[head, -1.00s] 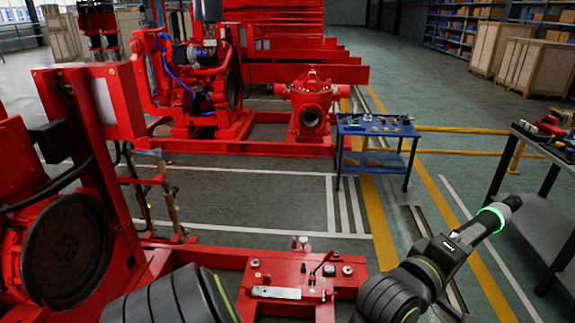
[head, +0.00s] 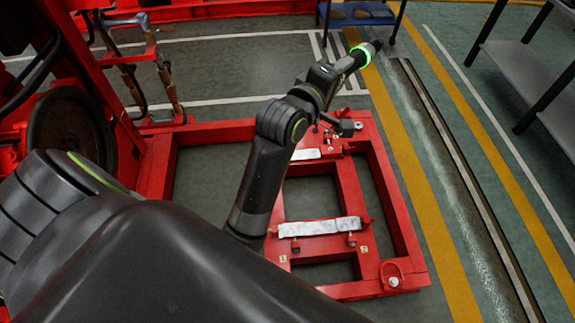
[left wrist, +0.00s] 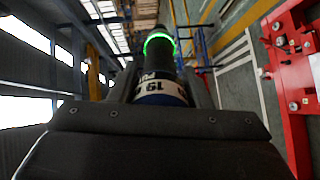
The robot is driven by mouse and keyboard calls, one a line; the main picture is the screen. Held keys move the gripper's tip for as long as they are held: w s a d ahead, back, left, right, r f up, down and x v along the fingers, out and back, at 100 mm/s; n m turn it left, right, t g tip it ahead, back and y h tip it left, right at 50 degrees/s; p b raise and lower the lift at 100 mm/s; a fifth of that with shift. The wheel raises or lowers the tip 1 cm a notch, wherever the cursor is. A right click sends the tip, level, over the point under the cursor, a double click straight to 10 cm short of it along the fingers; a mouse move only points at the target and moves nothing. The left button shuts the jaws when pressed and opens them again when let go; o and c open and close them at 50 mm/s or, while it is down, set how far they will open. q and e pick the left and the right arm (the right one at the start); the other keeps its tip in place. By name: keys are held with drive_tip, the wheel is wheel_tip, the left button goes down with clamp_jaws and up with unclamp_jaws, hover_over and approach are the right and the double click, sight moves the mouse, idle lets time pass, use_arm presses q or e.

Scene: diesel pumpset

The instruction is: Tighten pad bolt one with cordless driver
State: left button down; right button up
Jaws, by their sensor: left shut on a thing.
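My left gripper (head: 330,74) is shut on the cordless driver (head: 352,60), a dark tool with a glowing green ring, pointing up and right in the head view. Below the arm is a red base frame with a grey pad (head: 322,227). Bolts stand near its two ends, the left one (head: 295,244) and the right one (head: 350,240), beside small yellow number tags. The driver is well away from these bolts. My right gripper is out of view.
The red frame (head: 385,205) has open gaps between its rails. A farther pad (head: 305,154) is partly hidden by my arm. A blue cart (head: 358,13) stands at the top, a grey bench (head: 520,60) at the right. The floor right of the frame is clear.

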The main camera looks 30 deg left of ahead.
use_arm(q)
drive_tip(key=w+f+m+g+h+b, duration=0.25)
drive_tip(key=f+m+g+b, duration=0.35)
drive_tip(key=f, duration=1.1)
drive_tip(key=w+f+m+g+h+b, duration=0.25)
drive_tip(key=f+g+b, duration=0.35)
drive_tip(key=f, duration=1.2)
drive_tip(key=s+a+f+m+g+y+b, duration=0.2)
drive_tip(key=f+b, duration=0.5)
drive_tip(key=f, duration=0.7)
drive_tip(key=s+a+f+m+g+y+b, duration=0.2)
drive_tip(key=a+f+m+b, duration=0.4)
drive_tip(key=f, duration=0.8)
drive_tip(key=s+m+y+b, duration=0.1)
drive_tip(key=m+y, duration=0.1)
drive_tip(key=shift+s+a+f+y+b, duration=0.2)
drive_tip(key=shift+s+f+y+b, duration=0.1)
drive_tip(key=shift+b, duration=0.1)
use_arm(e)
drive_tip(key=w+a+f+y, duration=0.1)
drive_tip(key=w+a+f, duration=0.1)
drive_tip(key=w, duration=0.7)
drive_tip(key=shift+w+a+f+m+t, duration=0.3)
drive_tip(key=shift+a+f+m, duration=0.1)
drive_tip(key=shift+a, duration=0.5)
use_arm(q)
drive_tip(key=shift+r+m, duration=0.1)
drive_tip(key=shift+m, duration=0.15)
